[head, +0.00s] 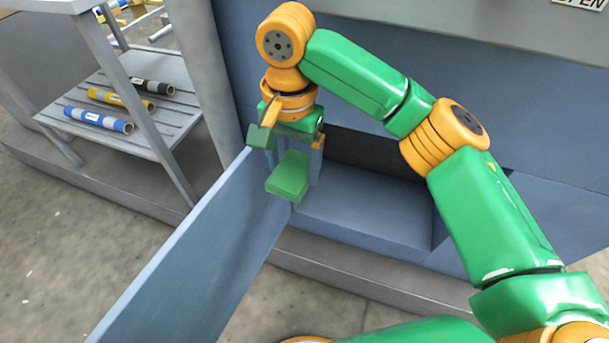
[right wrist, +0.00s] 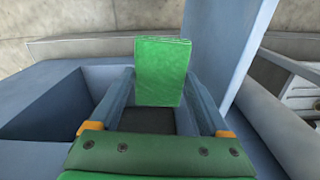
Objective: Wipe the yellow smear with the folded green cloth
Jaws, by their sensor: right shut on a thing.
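The folded green cloth (head: 288,178) is a small bright green block held at the end of my right gripper (head: 293,165). In the right wrist view the cloth (right wrist: 162,72) stands out between the two blue-grey fingers, which are shut on it. The gripper points down in front of the blue machine's recess, close to the open blue panel. The cloth looks clear of the surface below, but I cannot tell the exact gap. I cannot see the yellow smear in either view. My left gripper is not in view.
An open blue panel (head: 200,262) runs from the machine toward the lower left. The open recess (head: 368,212) is right of the gripper. A grey shelf (head: 165,135) at left holds a blue-white roll (head: 98,120), a yellow roll (head: 120,100) and a black roll (head: 153,86).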

